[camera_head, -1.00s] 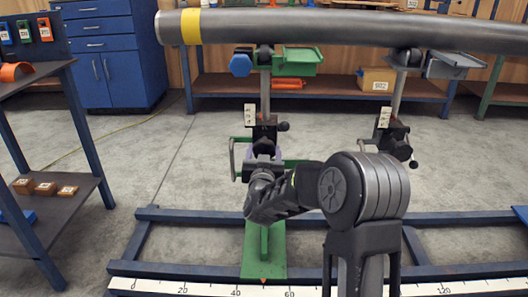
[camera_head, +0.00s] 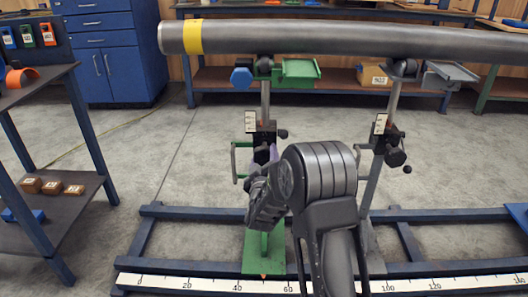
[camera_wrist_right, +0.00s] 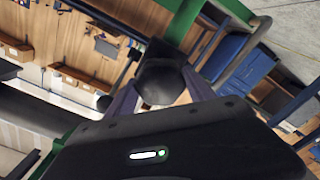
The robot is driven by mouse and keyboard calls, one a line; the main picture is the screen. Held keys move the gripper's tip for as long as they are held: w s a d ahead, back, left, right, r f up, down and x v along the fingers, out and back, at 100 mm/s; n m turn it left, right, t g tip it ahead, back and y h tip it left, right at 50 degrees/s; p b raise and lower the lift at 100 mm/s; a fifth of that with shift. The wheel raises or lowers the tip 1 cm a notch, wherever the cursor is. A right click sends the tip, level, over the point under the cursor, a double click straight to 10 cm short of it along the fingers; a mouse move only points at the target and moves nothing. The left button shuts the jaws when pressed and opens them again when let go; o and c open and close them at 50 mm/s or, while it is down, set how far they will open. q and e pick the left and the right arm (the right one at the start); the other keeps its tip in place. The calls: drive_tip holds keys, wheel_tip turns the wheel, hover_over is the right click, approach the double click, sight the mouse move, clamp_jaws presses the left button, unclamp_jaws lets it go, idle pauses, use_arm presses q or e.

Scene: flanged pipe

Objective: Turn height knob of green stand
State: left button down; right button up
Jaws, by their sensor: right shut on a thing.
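The green stand (camera_head: 264,245) rises from the floor frame to a black clamp block and a green top tray (camera_head: 298,72) under the pipe (camera_head: 350,36). My right gripper (camera_wrist_right: 160,84) is shut on a dark round knob (camera_wrist_right: 160,76), with a purple finger on either side in the right wrist view. In the head view my dark wrist (camera_head: 266,200) covers most of that knob, and a purple finger (camera_head: 273,152) shows in front of the clamp block. My left gripper is not in view.
A second, grey stand (camera_head: 390,145) holds the pipe further right. A blue floor frame (camera_head: 180,214) with a scale strip (camera_head: 190,284) lies in front. A shelf rack (camera_head: 75,195) stands at the left. A green handle bar (camera_head: 235,160) is close beside my right gripper.

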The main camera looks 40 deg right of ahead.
drive_tip(key=n+p, duration=0.2)
drive_tip(key=shift+a+r+n, duration=0.1)
drive_tip(key=shift+r+n, duration=0.1)
drive_tip(key=shift+n, duration=0.2)
drive_tip(key=n+p, duration=0.2)
drive_tip(key=n, duration=0.1)
drive_tip(key=shift+n, duration=0.3)
drive_tip(key=n+p, duration=0.2)
drive_tip(key=n, duration=0.1)
drive_tip(key=shift+n, duration=0.3)
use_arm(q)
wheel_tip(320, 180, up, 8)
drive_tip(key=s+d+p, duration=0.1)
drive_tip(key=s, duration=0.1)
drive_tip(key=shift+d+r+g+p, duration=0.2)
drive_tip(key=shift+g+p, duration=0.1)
use_arm(e)
drive_tip(key=shift+f+n, duration=0.15)
drive_tip(key=shift+n, duration=1.05)
drive_tip(key=o, duration=1.4)
drive_tip(key=shift+c, duration=0.2)
